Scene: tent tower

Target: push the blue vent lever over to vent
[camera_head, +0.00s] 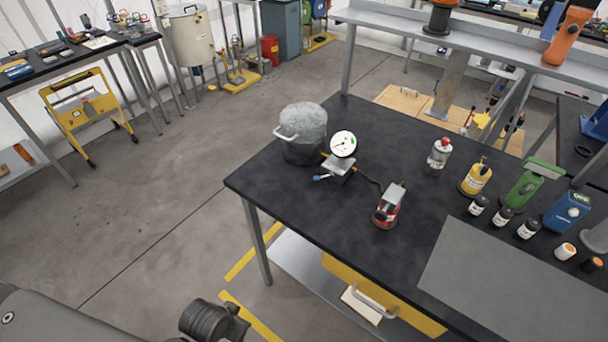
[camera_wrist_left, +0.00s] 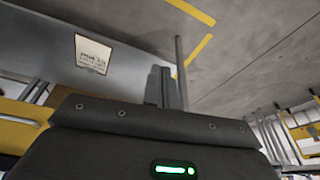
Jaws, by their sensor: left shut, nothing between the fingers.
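The small blue vent lever (camera_head: 322,177) sticks out to the left at the base of a white round gauge (camera_head: 343,144) on a grey metal block (camera_head: 339,165). This stands on the black table (camera_head: 330,215), beside a grey pot with a handle (camera_head: 302,125). The lever's exact setting is too small to read. My left gripper (camera_wrist_left: 167,86) is shut and empty in the left wrist view, apart from the lever. In the head view my left arm shows at the bottom left, off the table. My right gripper is not in view.
A red and grey device (camera_head: 388,207) stands right of the gauge, with a dark cable between them. Bottles and a green tool (camera_head: 530,185) stand further right. A grey mat (camera_head: 500,285) covers the front right. The table's left front corner is clear.

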